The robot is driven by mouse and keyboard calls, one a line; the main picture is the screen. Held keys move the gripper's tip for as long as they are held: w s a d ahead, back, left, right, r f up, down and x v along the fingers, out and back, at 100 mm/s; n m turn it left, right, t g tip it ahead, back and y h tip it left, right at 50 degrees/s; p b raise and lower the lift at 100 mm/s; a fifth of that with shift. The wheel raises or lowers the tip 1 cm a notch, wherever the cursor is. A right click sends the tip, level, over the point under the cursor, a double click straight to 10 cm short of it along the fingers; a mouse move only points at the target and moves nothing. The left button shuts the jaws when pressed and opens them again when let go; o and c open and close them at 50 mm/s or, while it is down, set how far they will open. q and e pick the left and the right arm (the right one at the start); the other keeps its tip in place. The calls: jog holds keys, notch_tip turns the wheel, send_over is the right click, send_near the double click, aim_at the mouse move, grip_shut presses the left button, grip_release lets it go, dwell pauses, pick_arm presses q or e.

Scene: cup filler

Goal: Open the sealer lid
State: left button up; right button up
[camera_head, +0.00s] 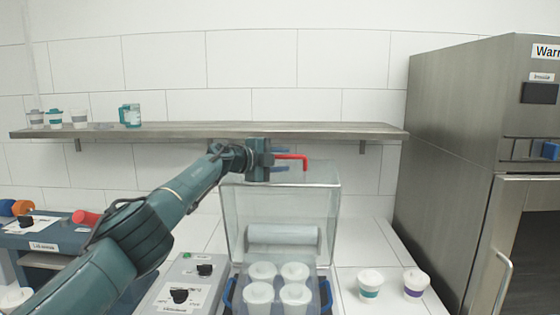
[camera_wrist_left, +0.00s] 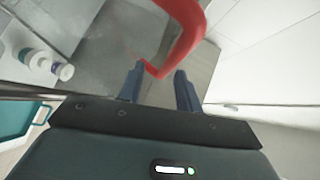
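The sealer's clear lid (camera_head: 318,200) stands raised above the sealer base, with a red handle (camera_head: 293,157) at its top. The handle also shows in the left wrist view (camera_wrist_left: 186,28). My left gripper (camera_head: 283,161) is at the top of the lid, beside the handle. Its two blue fingers are apart in the left wrist view (camera_wrist_left: 158,88), with the bent end of the handle near the gap between their tips. I cannot tell whether they touch it. Several white cups (camera_head: 262,272) sit in the sealer tray below. My right gripper is not in view.
A wall shelf (camera_head: 300,129) runs just behind my left gripper. Two lidded cups (camera_head: 370,284) stand on the counter right of the sealer. A control box (camera_head: 181,284) stands left of it. A tall steel cabinet (camera_head: 450,150) is at the right.

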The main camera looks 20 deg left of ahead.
pick_arm(q)
jog(key=shift+a, duration=0.1)
jog(key=shift+s+a+b, duration=0.2)
jog(key=shift+b, duration=0.55)
jog(key=shift+s+a+f+b, duration=0.1)
jog(key=shift+s+a+b, duration=0.4)
jog(key=shift+b, duration=0.65)
jog(key=shift+s+b, duration=0.4)
jog(key=shift+b, duration=0.1)
jog(key=b+v, duration=0.3)
jog(key=v, duration=0.7)
jog(key=shift+s+r, duration=0.25)
jog(key=shift+r, duration=0.05)
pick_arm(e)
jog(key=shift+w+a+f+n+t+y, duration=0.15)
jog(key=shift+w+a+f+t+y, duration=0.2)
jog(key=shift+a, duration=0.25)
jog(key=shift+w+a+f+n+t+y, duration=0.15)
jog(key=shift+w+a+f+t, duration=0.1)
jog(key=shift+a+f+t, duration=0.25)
pick_arm(q)
jog(key=shift+c, duration=0.2)
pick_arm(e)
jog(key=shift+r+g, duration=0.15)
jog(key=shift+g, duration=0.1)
